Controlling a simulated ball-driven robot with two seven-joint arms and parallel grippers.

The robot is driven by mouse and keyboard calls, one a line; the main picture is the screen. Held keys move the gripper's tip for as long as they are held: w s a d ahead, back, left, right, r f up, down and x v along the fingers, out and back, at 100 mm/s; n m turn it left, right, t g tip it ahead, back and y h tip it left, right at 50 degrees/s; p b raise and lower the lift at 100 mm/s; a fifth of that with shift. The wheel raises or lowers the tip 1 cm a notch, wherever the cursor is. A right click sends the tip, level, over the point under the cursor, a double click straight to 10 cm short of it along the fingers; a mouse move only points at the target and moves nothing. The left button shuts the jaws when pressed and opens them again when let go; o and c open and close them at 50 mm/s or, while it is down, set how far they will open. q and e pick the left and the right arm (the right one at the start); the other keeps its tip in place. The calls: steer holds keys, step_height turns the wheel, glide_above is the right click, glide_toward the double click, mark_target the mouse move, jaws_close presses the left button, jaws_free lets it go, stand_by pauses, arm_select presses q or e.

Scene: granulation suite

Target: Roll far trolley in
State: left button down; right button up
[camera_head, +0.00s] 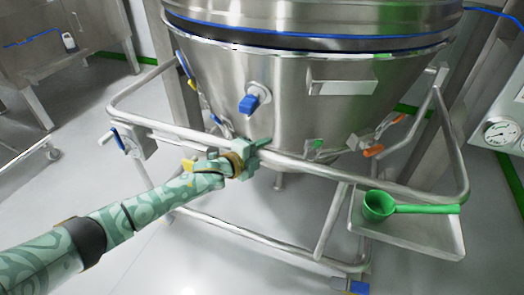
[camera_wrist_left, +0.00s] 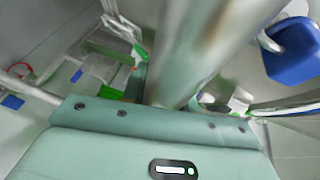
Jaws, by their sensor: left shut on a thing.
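A steel trolley with a tubular frame carries a large conical steel vessel (camera_head: 215,85) in the middle of the head view. Its front push rail (camera_head: 320,171) runs across below the vessel. My left gripper (camera_head: 252,150) is shut on this rail, left of its middle. In the left wrist view the rail (camera_wrist_left: 205,45) runs up and away from the gripper's body; the fingertips are hidden there. A blue knob (camera_head: 249,104) sits on the vessel above the gripper, and orange-tipped latches (camera_head: 373,151) sit to the right. My right gripper is not in view.
A steel tray (camera_head: 432,243) at the trolley's right side holds a green scoop (camera_head: 378,206). A gauge panel (camera_head: 500,133) stands at far right. A steel table (camera_head: 60,50) stands at back left. A blue pedal (camera_head: 358,287) shows low down.

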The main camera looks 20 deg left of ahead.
arm_select(q)
steer(key=c, duration=1.1)
jaws_free()
steer(key=shift+w+a+r, duration=0.1)
steer(key=shift+w+r, duration=0.1)
steer(key=shift+r, duration=0.25)
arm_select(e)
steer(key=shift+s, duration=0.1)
arm_select(q)
steer(key=f+p+v, duration=0.1)
steer(key=p+v, duration=0.6)
steer(key=v, duration=0.9)
steer(key=shift+s+p, duration=0.35)
steer(key=shift+p, duration=0.05)
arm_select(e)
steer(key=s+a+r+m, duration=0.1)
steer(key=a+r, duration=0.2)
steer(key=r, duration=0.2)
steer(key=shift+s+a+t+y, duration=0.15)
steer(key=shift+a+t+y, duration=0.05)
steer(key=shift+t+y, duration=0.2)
